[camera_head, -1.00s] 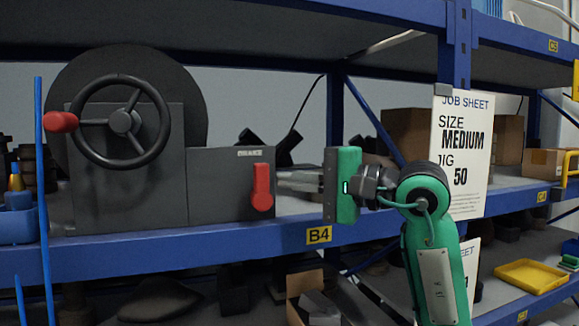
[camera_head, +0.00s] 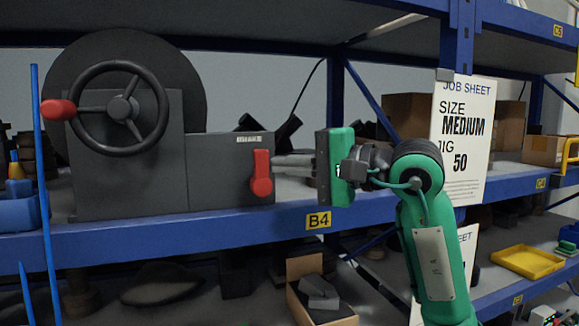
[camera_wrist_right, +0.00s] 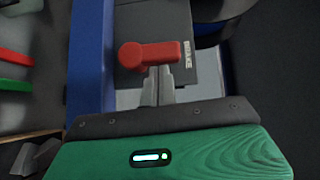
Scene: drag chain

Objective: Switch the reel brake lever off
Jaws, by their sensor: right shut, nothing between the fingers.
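The red brake lever (camera_head: 261,174) sits on the front of the grey brake box (camera_head: 222,170), under a small brake label, with its knobbed end pointing down. It also shows in the right wrist view (camera_wrist_right: 150,54), just ahead of my fingertips. My right gripper (camera_head: 276,161) comes in from the right and is shut and empty. Its fingertips are at the lever's right side, very close to it; I cannot tell whether they touch. In the wrist view the fingers (camera_wrist_right: 158,80) reach up to the lever. My left gripper is not in view.
The reel handwheel (camera_head: 120,108) with a red knob stands left of the box on the blue shelf (camera_head: 240,228). A job sheet (camera_head: 463,140) hangs to the right, behind my arm. A thin blue post (camera_head: 40,190) stands at the left.

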